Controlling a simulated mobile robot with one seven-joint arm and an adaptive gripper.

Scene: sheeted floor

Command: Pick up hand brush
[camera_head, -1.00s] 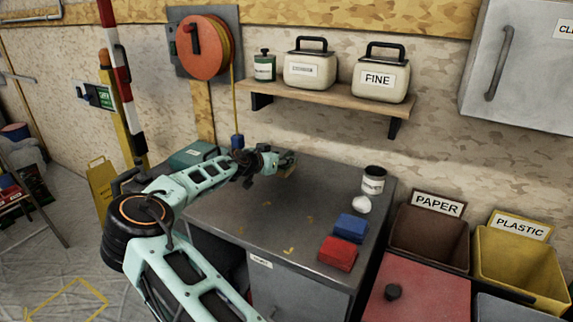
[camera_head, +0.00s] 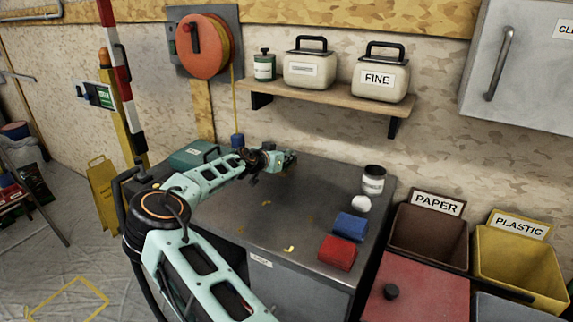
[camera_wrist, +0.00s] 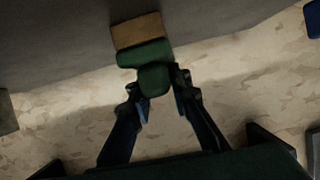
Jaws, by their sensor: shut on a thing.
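The hand brush (camera_wrist: 152,52) shows in the wrist view, with a green body and handle and a tan bristle block at its far end. My gripper (camera_wrist: 156,84) is closed around the green handle, one finger on each side. In the head view my gripper (camera_head: 280,160) is at the back of the grey workbench (camera_head: 235,215), close to the wall. The brush is small and mostly hidden there. I cannot tell whether its bristles touch the bench top.
A blue block (camera_head: 350,226), a red block (camera_head: 337,253), a white ball (camera_head: 361,204) and a canister (camera_head: 373,180) stand on the bench's right side. A shelf (camera_head: 330,99) overhangs behind. A teal box (camera_head: 195,154) is at the back left.

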